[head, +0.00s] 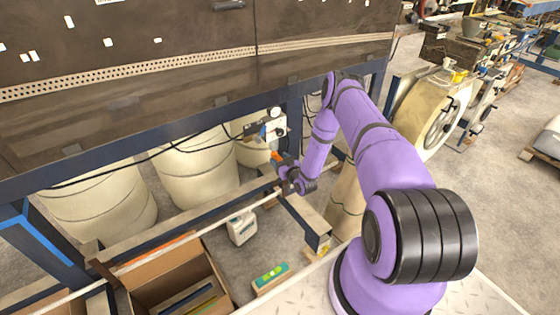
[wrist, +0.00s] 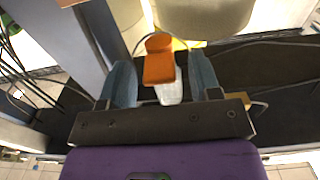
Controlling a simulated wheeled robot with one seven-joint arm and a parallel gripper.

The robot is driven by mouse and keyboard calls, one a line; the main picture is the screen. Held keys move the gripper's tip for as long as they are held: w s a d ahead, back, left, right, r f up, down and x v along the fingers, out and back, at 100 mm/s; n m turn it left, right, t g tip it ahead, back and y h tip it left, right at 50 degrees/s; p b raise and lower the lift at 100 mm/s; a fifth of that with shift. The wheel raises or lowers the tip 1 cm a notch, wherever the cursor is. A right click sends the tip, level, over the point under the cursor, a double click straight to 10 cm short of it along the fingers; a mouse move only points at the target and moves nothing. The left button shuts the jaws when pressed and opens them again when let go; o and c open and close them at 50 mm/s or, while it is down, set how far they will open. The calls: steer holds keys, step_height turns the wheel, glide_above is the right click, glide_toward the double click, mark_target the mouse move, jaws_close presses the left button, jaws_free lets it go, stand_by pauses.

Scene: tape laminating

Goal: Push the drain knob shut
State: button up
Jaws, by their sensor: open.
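The drain knob appears to be the orange part (wrist: 158,68) in the wrist view, with a pale white piece (wrist: 170,92) just below it. In the head view a small orange part (head: 277,156) shows at my gripper's tip, under the big machine. My gripper (head: 284,163) reaches down there at the end of the purple arm. In the wrist view my gripper (wrist: 163,70) is open, with a blue-grey finger on each side of the orange part. Gaps show on both sides, and I cannot tell whether anything touches it.
Large cream drums (head: 195,165) stand under the machine to the left. A blue-grey frame post (wrist: 62,45) is close on the left in the wrist view. A white jug (head: 241,226) and an open cardboard box (head: 150,283) are on the floor below.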

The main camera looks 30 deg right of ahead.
jaws_close()
steer(key=shift+r, duration=0.8)
jaws_free()
steer(key=s, duration=1.1)
steer(key=shift+d, duration=0.2)
